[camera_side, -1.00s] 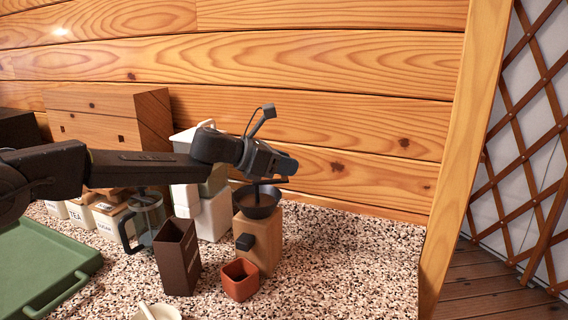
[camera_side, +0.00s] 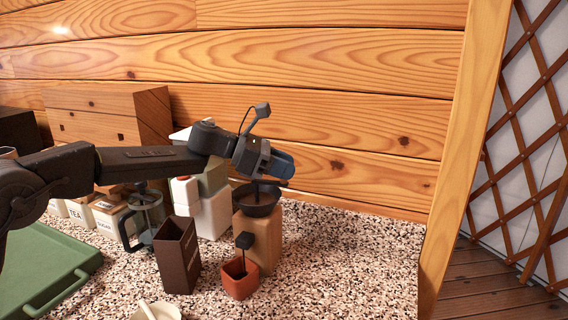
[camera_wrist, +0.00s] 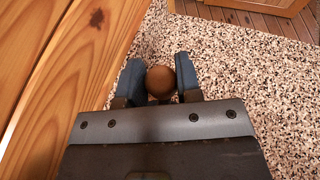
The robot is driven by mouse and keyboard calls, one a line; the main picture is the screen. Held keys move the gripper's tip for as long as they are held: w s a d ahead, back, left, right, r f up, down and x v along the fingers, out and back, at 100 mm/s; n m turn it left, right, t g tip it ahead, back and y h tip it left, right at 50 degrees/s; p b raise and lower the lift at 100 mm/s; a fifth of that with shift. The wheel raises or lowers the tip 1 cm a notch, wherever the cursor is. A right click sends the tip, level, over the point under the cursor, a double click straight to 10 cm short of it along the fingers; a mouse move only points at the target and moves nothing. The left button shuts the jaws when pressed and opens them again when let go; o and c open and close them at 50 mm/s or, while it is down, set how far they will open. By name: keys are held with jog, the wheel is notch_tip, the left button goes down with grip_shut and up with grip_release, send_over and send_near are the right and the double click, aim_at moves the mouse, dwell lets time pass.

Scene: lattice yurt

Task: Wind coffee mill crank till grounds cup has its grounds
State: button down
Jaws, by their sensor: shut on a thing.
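The coffee mill (camera_side: 265,238) is a pale wooden block with a dark bowl-shaped hopper (camera_side: 257,205) on top and a dark spout (camera_side: 245,240) on its front. The orange-red square grounds cup (camera_side: 239,284) stands under the spout. A thin dark line runs from the spout into the cup; how full the cup is cannot be told. My gripper (camera_side: 284,171) is above the hopper. In the wrist view its blue fingers (camera_wrist: 160,70) are shut on the round brown crank knob (camera_wrist: 161,83). The rest of the crank is mostly hidden by the gripper.
A dark brown open box (camera_side: 177,262) stands close left of the cup. A pale bowl (camera_side: 160,312) is at the front. The speckled counter right of the mill is clear.

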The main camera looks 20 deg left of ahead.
jog(key=shift+s+a+m+g+h, duration=0.15)
jog(key=shift+s+m+g, duration=0.3)
jog(key=shift+m+g, duration=0.45)
jog(key=shift+s+d+m+g+h, duration=0.1)
jog(key=shift+s+m+g+h, duration=0.25)
jog(key=shift+m+g, duration=0.5)
jog(key=shift+s+a+m+g+h, duration=0.1)
jog(key=shift+s+m+g, duration=0.4)
jog(key=shift+m+g, duration=0.4)
jog(key=shift+s+g, duration=0.1)
jog(key=shift+g, duration=0.25)
jog(key=c, duration=0.8)
grip_release()
jog(key=v, duration=0.7)
jog(key=shift+a, duration=0.2)
jog(key=shift+r, duration=0.15)
